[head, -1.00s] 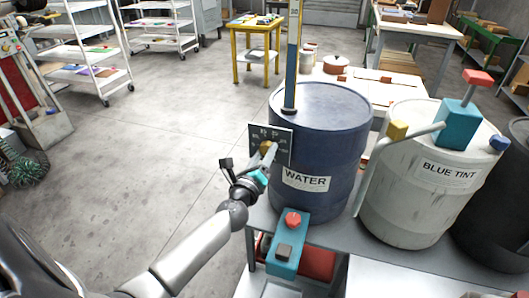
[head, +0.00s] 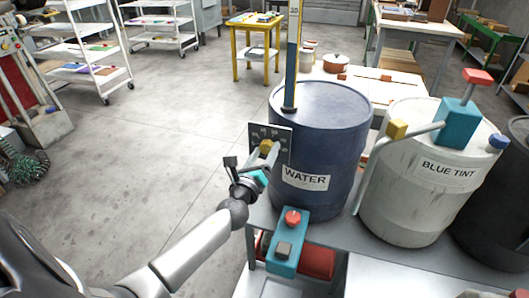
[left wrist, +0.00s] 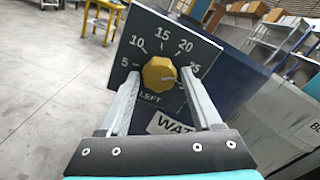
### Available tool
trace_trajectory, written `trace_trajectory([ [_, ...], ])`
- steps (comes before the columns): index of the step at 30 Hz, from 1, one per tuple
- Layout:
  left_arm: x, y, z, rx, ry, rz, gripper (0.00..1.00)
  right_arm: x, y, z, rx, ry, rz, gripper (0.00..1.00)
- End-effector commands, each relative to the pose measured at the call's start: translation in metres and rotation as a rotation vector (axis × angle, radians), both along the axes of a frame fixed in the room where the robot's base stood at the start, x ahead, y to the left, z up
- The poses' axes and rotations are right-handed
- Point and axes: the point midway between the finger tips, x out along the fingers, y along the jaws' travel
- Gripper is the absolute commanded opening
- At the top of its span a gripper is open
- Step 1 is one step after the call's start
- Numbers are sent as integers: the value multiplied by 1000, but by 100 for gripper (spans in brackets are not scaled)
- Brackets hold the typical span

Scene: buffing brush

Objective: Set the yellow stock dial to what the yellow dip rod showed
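The yellow dial (left wrist: 159,72) is a round knob on a dark panel (head: 283,139) at the left side of the blue WATER drum (head: 330,130). In the left wrist view the panel shows 5, 10, 15, 20 and 25; the knob's pale mark points right, near the right fingertip. My left gripper (left wrist: 160,78) has a finger on each side of the knob and appears closed on it; it also shows in the head view (head: 257,163). The yellow and blue dip rod (head: 292,50) stands upright at the drum top; its lower scale is unreadable. My right gripper is out of view.
A white BLUE TINT drum (head: 410,190) with a teal pump (head: 458,123) stands right of the blue drum. A teal box with a red knob (head: 292,218) is in front. A yellow table (head: 256,45) and white shelves (head: 85,50) stand behind.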

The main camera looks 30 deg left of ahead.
Motion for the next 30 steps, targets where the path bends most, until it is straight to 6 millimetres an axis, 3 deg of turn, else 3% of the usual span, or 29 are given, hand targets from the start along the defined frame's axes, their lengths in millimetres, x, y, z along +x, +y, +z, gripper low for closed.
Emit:
trace_trajectory([
  [4, 0, 0, 0, -1, 0, 1, 81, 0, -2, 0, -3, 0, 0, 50],
  [16, -9, -2, -1, -1, 2, 1, 81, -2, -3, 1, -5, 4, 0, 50],
  [30, -82, -19, -1, -2, 3, 2, 81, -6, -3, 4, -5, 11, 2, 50],
])
